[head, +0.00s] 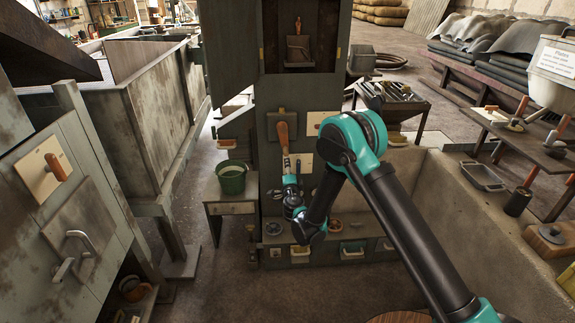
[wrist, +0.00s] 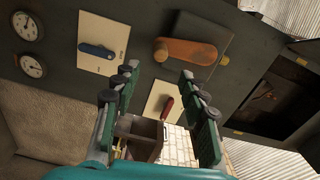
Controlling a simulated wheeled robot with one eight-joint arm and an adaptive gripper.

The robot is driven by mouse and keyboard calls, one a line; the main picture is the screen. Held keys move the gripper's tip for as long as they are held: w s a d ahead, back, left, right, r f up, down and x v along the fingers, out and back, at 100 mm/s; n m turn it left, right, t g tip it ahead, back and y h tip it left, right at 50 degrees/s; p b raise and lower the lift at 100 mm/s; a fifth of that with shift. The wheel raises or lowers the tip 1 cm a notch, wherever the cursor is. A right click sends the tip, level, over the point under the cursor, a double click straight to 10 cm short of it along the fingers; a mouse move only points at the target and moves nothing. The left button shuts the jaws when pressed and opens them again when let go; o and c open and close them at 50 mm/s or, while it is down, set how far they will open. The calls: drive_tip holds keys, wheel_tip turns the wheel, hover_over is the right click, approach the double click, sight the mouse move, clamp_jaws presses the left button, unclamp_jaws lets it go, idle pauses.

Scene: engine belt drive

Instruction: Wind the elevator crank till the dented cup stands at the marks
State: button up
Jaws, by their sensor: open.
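The elevator crank (head: 283,133) has an orange-brown wooden grip and is mounted on a dark plate on the tall grey-green housing. In the wrist view the crank (wrist: 185,51) lies beyond the fingertips, apart from them. My gripper (head: 291,185) is just below the crank in the head view; the wrist view shows its two fingers (wrist: 158,82) spread, with nothing gripped. A brownish cup (head: 298,49) shows in the dark opening above the crank. Yellow marks (head: 263,52) sit at both sides of the opening. I cannot make out a dent.
Cream plates with a blue handle (wrist: 97,51) and a red handle (wrist: 167,104) are near the crank. Two gauges (wrist: 30,66) are at the left there. A green bucket (head: 231,178) stands on a small table left of the housing. A stone trough (head: 440,195) is at the right.

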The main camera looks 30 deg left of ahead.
drive_tip(key=shift+d+f, duration=0.15)
drive_tip(key=c, duration=0.5)
drive_tip(key=shift+w+d+f+n+g, duration=0.65)
drive_tip(key=shift+w+d+n+g, duration=0.1)
drive_tip(key=shift+d+n+g, duration=0.15)
clamp_jaws()
drive_tip(key=w+d+r+n+g+y, duration=0.1)
drive_tip(key=w+d+r+n+y, duration=0.1)
drive_tip(key=w+d+r+n, duration=0.25)
drive_tip(key=w+a+f, duration=0.1)
drive_tip(key=w+a, duration=0.2)
drive_tip(key=a, duration=0.6)
drive_tip(key=shift+w+f, duration=0.2)
drive_tip(key=shift+w, duration=0.15)
